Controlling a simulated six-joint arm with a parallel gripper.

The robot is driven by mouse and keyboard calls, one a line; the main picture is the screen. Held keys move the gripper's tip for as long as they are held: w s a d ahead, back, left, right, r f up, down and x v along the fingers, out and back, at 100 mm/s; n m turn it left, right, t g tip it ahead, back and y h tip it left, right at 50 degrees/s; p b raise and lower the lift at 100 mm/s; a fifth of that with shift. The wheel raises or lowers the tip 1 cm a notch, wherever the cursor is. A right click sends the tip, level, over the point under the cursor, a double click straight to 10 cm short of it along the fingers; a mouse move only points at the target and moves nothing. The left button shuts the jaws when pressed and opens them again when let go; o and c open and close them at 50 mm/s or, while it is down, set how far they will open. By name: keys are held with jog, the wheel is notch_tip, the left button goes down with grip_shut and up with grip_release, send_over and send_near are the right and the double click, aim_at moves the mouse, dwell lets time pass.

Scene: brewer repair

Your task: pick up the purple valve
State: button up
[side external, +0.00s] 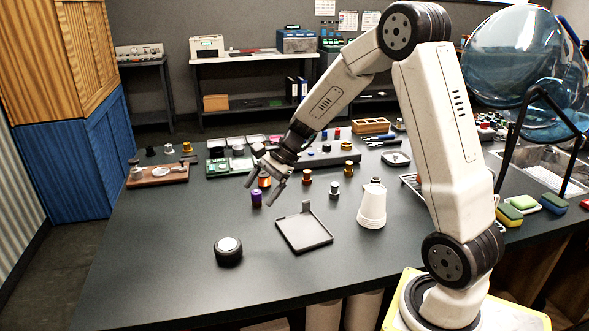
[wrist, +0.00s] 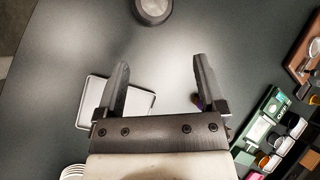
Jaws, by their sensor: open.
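The purple valve (side external: 256,199) stands upright on the dark table in the side external view, left of the black tray. My gripper (side external: 260,191) is open and empty, with its fingers close to the purple valve in that picture. I cannot tell whether they touch it. A small purple and orange bit (wrist: 196,100) shows beside the right finger, which hides the rest. I cannot tell for sure that it is the valve.
A copper-coloured part (side external: 264,181) stands just behind the purple valve. A silver valve (side external: 334,190) and a brass one (side external: 348,169) stand to the right. The black tray (side external: 304,238), white cups (side external: 371,207) and a round black puck (side external: 228,252) are nearer. The table's front left is clear.

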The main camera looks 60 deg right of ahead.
jog(key=w+d+m+t+y, duration=0.1)
jog(key=w+d+m+t, duration=0.35)
jog(key=d, duration=0.35)
jog(key=w+d+m+t, duration=0.3)
jog(key=d+m, duration=0.3)
jog(key=d, duration=0.2)
send_near(252, 204)
jog(key=w+r, duration=0.2)
jog(key=shift+w+a+r+g+y, duration=0.1)
jog(key=shift+w+r+g+y, duration=0.15)
jog(key=shift+w+r+y, duration=0.05)
jog(key=shift+f, duration=0.55)
jog(key=shift+x, duration=1.35)
jog(key=shift+x, duration=2.6)
jog(key=shift+f, duration=0.1)
